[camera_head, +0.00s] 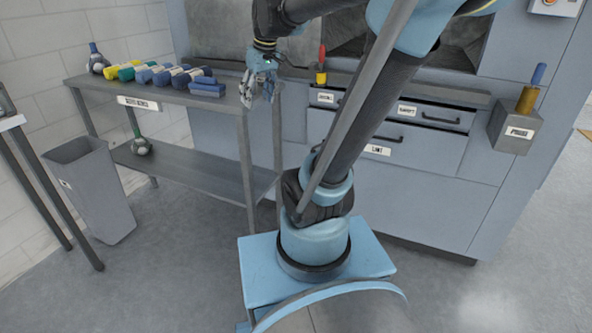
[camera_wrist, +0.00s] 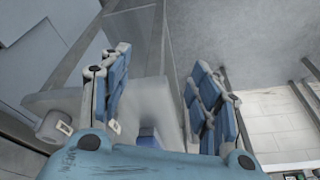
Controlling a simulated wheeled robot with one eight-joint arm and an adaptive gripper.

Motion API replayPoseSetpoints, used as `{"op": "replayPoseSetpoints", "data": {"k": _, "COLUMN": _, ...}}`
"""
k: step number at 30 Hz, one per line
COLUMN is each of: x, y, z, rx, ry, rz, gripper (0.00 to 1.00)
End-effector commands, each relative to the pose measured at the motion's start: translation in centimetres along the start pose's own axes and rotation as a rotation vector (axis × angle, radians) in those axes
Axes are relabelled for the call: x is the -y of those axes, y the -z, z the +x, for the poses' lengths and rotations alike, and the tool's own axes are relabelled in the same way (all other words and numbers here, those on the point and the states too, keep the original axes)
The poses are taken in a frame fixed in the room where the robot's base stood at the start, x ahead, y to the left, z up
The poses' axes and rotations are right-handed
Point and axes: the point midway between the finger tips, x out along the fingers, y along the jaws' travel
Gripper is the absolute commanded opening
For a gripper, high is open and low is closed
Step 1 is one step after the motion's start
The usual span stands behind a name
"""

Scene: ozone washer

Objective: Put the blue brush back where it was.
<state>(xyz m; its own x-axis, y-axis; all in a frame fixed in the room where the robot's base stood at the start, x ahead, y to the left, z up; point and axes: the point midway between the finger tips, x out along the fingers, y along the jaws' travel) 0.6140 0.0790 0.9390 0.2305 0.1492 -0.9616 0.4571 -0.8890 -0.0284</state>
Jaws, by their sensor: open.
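Several brush-like blocks lie in a row on a grey metal table (camera_head: 226,102): a yellow one (camera_head: 111,72), a green one (camera_head: 127,75) and several blue ones. The rightmost blue block (camera_head: 207,91) lies near the table's right end; I cannot tell which blue piece is the task's brush. My gripper (camera_head: 260,103) hangs fingers down beside the table's right end, apart from the blue block. In the wrist view its jaws (camera_wrist: 160,75) are open and nothing is held. A small blue piece (camera_wrist: 148,138) shows low between the fingers, partly hidden by my gripper's body.
A grey cabinet washer with labelled drawers (camera_head: 379,150) stands behind my arm. A red-and-yellow item (camera_head: 321,68) stands on its ledge. A box (camera_head: 511,131) with a blue-topped tool hangs at right. A grey bin (camera_head: 98,195) stands left. A green-topped flask (camera_head: 141,147) sits on the lower shelf.

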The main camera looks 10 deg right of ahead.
Motion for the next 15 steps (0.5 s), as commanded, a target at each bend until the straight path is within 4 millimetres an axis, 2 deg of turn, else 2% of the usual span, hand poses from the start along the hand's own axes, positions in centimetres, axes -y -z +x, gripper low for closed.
{"op": "replayPoseSetpoints", "data": {"k": 1, "x": 0.0, "y": -2.4, "z": 0.8, "rx": 0.006, "ry": -0.010, "rz": 0.035, "gripper": 0.57}}
{"op": "replayPoseSetpoints", "data": {"k": 6, "x": 0.2, "y": -9.3, "z": 3.4, "rx": 0.031, "ry": -0.047, "rz": 0.156, "gripper": 0.57}}
{"op": "replayPoseSetpoints", "data": {"k": 12, "x": 0.5, "y": -16.9, "z": 7.3, "rx": 0.054, "ry": -0.094, "rz": 0.297, "gripper": 0.57}}
{"op": "replayPoseSetpoints", "data": {"k": 15, "x": 0.8, "y": -19.9, "z": 9.1, "rx": 0.063, "ry": -0.112, "rz": 0.355, "gripper": 0.57}}
